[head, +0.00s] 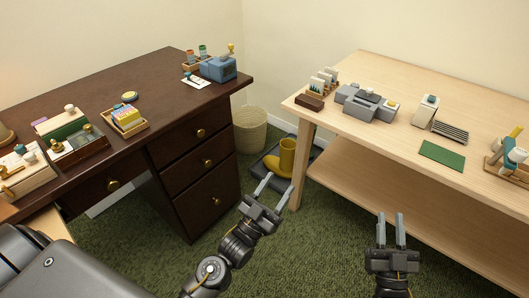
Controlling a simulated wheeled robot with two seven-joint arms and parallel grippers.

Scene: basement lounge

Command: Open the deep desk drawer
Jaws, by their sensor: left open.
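The dark brown desk (85,92) stands at the left, with a stack of three drawers at its right end. The deep drawer (210,208) is the tall bottom one, and its front looks shut and flush. The middle drawer (190,170) and top drawer (180,140) above it have brass knobs and also look shut. My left gripper (277,186) is open and empty, to the right of the deep drawer's front and apart from it. My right gripper (390,216) is open and empty, farther right, in front of the pale table.
A pale wooden table (465,110) with a lower shelf (400,205) stands at the right. Yellow boots (286,160) on a dark tray and a woven basket (250,130) stand between desk and table. Green carpet (150,245) in front of the drawers is clear.

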